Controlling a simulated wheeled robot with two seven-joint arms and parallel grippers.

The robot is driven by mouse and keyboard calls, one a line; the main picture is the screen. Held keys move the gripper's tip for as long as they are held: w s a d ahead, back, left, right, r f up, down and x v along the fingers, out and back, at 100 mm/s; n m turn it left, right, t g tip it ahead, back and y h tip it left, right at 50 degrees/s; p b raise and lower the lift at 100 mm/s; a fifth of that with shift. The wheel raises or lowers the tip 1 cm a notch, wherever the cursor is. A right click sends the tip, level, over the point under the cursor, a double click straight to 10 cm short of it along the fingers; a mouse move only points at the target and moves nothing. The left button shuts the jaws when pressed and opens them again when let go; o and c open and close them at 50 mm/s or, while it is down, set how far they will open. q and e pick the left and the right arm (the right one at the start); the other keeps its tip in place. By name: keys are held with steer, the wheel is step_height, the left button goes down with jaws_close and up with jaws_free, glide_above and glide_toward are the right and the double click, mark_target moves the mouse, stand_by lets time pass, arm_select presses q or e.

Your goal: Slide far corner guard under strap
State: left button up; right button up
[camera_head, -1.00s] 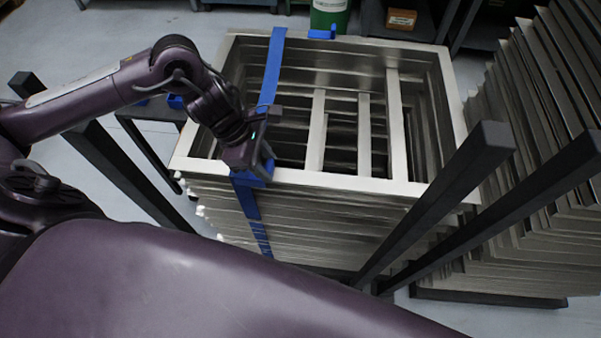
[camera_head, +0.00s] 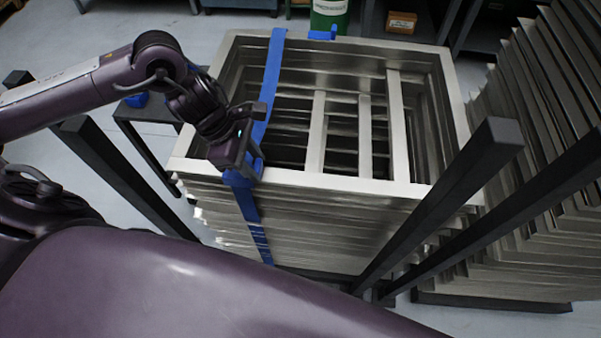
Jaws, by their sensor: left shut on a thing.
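A stack of grey metal frames (camera_head: 428,110) stands in front of me, with a blue strap (camera_head: 270,82) running over its left part and down the near side. The far corner guard (camera_head: 322,34), small and blue, sits on the far top edge, to the right of the strap and apart from it. Another blue corner guard (camera_head: 240,179) is at the near top edge by the strap. My left gripper (camera_head: 250,170) is shut on this near guard; its fingers partly hide the guard and the strap there. My right gripper is not in view.
Dark posts (camera_head: 440,205) rise at the near right and left of the stack. A small dark table (camera_head: 150,112) with a blue piece stands at left. A green drum (camera_head: 329,14) is behind the stack. More frames (camera_head: 535,180) stand at right.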

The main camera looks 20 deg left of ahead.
arm_select(q)
steer(key=o, duration=0.8)
steer(key=shift+r, duration=0.1)
steer(key=shift+r+p, duration=1.4)
steer(key=shift+r, duration=0.75)
steer(key=p+v, duration=0.1)
steer(key=v, duration=0.3)
steer(key=shift+s, duration=0.1)
